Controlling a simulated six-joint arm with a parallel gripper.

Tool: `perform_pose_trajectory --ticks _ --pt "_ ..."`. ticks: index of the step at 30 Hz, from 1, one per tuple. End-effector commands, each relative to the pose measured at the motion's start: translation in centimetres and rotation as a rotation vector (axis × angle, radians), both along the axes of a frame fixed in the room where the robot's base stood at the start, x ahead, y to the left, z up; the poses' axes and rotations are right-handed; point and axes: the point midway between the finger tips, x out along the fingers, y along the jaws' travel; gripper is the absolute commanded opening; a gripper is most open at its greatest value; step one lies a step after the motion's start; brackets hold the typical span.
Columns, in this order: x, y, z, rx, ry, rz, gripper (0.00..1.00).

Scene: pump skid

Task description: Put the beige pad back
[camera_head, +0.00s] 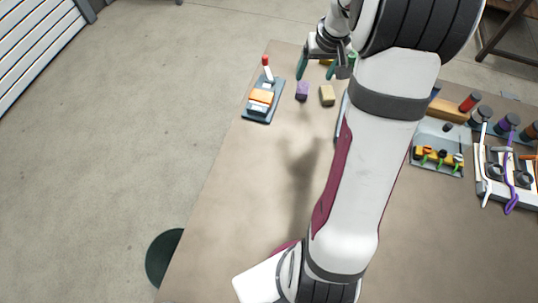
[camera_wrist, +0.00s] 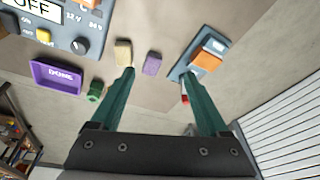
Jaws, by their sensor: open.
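The beige pad (camera_head: 327,95) lies on the table; it also shows in the wrist view (camera_wrist: 124,53), near the left fingertip. My gripper (camera_head: 316,74) is open and empty above the far end of the table. In the wrist view its two green fingers (camera_wrist: 159,74) are spread wide. A purple pad (camera_head: 302,91) lies just left of the beige one; in the wrist view it (camera_wrist: 153,64) shows between the fingertips. A blue-grey fixture (camera_head: 262,112) stands left of both pads, with an orange block (camera_head: 261,97) on it and a red-tipped lever (camera_head: 267,69) at its far end.
In the wrist view, a purple tray marked DONE (camera_wrist: 56,62), a green cylinder (camera_wrist: 96,90) and a panel reading OFF (camera_wrist: 83,24) are at left. A rack with cables (camera_head: 505,192) and several coloured cylinders stand at right. My arm hides the table's middle; bare table lies nearer.

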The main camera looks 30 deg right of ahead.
Motion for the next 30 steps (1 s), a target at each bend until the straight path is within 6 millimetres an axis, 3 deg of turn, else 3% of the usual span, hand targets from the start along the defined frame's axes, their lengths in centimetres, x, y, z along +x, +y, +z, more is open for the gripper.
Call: perform_pose_trajectory --ticks 1,3,4,6,9,12,14,30 --pt "-1.1 5.5 2.4 0.036 0.013 0.015 0.79" --pt "-5.0 13.4 4.9 0.101 0.062 0.010 0.79" --pt "-7.2 16.4 5.5 0.126 0.089 0.006 0.79" --pt "-12.8 21.8 6.2 0.166 0.149 -0.007 0.79" --pt "-19.4 25.7 5.9 0.194 0.224 -0.032 0.79" --pt "-23.1 27.1 5.2 0.204 0.269 -0.051 0.79" --pt "-23.9 27.4 5.0 0.205 0.279 -0.058 0.79" --pt "-23.9 27.4 5.0 0.206 0.281 -0.060 0.79"
